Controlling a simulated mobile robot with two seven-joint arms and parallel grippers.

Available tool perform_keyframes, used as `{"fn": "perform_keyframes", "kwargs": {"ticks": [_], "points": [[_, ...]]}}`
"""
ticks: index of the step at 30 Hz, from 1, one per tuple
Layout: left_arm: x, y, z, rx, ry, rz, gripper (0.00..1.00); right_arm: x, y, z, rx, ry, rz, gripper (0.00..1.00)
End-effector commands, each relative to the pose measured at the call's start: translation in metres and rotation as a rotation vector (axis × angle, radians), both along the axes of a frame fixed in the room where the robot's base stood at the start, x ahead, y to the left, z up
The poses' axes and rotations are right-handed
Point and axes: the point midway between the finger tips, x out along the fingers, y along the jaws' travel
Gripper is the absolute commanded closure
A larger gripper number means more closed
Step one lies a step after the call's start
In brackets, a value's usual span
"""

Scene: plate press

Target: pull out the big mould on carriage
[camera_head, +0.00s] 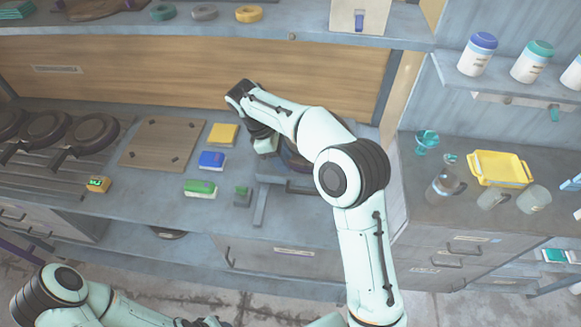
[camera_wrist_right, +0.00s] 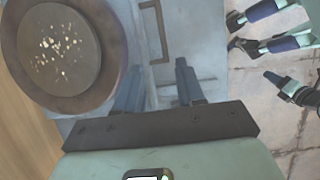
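In the right wrist view, the big round mould (camera_wrist_right: 18,45) has a brown rim and a dark, speckled centre. It sits on a grey metal plate, likely the carriage (camera_wrist_right: 208,18), with a dark bar handle (camera_wrist_right: 155,58) beside it. In the head view my right arm hides most of the mould (camera_head: 291,158). My right gripper (camera_wrist_right: 157,80) is open and empty, its fingers beside the mould and near the handle; contact cannot be told. It is mostly hidden in the head view (camera_head: 266,146). My left gripper is at the bottom edge of the head view, with its fingers unclear.
Yellow (camera_head: 222,135), blue (camera_head: 211,160) and green (camera_head: 200,188) blocks lie left of the press. A wooden board (camera_head: 160,143) and dark pans (camera_head: 92,132) are farther left. A yellow tray (camera_head: 499,168) and jars stand right. Floor in front is clear.

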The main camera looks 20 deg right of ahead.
Motion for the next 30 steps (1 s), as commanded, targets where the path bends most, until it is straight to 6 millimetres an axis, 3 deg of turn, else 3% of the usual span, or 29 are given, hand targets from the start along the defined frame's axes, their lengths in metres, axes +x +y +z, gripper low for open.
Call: {"fn": "perform_keyframes", "kwargs": {"ticks": [8,21,30], "points": [[-0.003,0.000,-0.001,-0.001,0.005,0.000,0.57,-0.007,-0.009,-0.026,-0.001,0.006,-0.001,0.62],[-0.003,0.000,-0.002,0.000,0.003,0.000,0.57,-0.025,-0.037,-0.106,0.000,0.005,-0.001,0.62],[-0.001,0.000,0.000,0.000,0.002,0.000,0.57,-0.028,-0.044,-0.124,0.001,0.000,-0.001,0.62]]}}
